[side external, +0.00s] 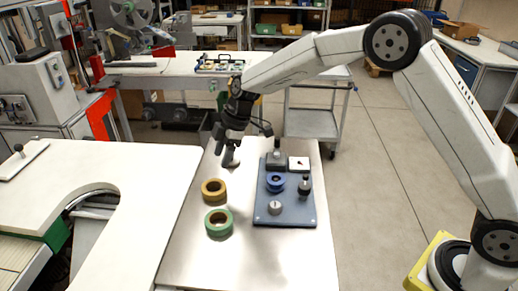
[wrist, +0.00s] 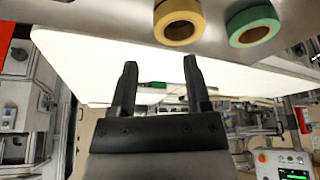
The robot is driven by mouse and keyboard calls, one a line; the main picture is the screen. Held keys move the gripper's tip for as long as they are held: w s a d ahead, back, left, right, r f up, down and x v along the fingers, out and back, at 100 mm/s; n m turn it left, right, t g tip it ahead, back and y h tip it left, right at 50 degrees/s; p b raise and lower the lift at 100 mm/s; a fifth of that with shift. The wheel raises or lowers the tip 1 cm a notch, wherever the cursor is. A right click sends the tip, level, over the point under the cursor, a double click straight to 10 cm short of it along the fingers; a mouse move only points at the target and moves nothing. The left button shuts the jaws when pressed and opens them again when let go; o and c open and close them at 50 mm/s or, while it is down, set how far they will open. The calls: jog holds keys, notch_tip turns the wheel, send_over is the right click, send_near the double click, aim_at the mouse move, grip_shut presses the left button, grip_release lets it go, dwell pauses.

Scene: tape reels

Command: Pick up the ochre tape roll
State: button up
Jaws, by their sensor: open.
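The ochre tape roll (side external: 213,198) lies flat on the metal table, behind a green tape roll (side external: 219,234) in the side view. In the wrist view the ochre roll (wrist: 178,13) is at the top centre, beyond and apart from my fingertips. The green roll (wrist: 250,16) is to its right there. My gripper (side external: 224,150) is over the table behind the ochre roll, with nothing visible between its fingers. In the wrist view my gripper (wrist: 160,63) has its two fingers spread wide apart.
A blue-grey board (side external: 289,216) right of the rolls holds a blue ring (side external: 275,182), a round knob (side external: 275,208), a black post (side external: 304,187) and blocks. A white worktop (side external: 130,175) stands left. The table front (side external: 247,262) is clear.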

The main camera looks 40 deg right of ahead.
aim_at(212, 180)
jog(key=shift+x, duration=3.9)
jog(key=shift+w+a+r, duration=0.1)
jog(key=shift+a, duration=0.05)
grip_shut()
